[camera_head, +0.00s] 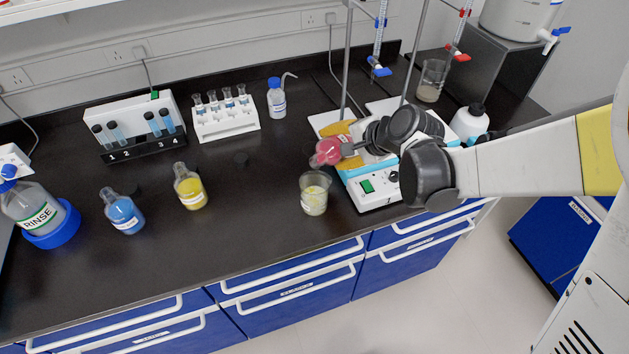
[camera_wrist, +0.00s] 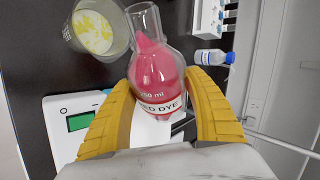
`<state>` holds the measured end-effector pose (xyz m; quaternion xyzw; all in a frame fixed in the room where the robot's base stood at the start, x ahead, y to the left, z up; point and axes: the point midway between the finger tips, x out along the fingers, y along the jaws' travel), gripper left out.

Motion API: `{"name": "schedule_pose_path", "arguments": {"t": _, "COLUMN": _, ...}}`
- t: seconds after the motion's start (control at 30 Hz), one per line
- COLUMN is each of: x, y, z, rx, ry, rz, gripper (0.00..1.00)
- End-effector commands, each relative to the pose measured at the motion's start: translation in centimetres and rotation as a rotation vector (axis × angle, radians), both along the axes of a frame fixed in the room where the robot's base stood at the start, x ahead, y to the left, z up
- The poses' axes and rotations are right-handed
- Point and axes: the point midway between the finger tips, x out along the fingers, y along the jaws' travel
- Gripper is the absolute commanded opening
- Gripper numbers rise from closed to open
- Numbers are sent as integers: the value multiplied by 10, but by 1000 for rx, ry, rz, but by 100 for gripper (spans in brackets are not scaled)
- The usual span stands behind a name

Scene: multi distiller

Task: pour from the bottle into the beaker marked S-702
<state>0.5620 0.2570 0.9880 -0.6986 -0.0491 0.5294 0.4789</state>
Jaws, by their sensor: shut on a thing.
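My gripper (camera_wrist: 160,104) is shut on a small glass bottle of red liquid (camera_wrist: 155,72), with a yellow finger on each side. Its label reads partly "ED DYE" and "250 ml". In the head view the red bottle (camera_head: 329,152) is held tilted, neck towards the left, above the bench. A glass beaker (camera_head: 314,196) with pale yellow contents stands upright on the bench, below and left of the bottle. It also shows in the wrist view (camera_wrist: 97,28), beside the bottle's neck, with yellow specks inside. Its label is too small to read. I see no stream of liquid.
A white hotplate stirrer (camera_head: 381,194) stands under my gripper. Another beaker (camera_head: 431,80) stands at the back right. Blue (camera_head: 123,214) and yellow (camera_head: 190,190) flasks, a rinse bottle (camera_head: 36,205) and tube racks (camera_head: 225,119) stand left.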

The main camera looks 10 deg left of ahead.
Motion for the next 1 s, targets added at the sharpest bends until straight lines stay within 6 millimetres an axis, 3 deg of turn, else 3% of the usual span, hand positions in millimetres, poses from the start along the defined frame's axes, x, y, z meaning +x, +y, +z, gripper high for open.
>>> {"name": "schedule_pose_path", "arguments": {"t": 1.0, "x": 2, "y": -1, "z": -1, "rx": -22, "ry": -57, "rz": 0, "gripper": 19}}
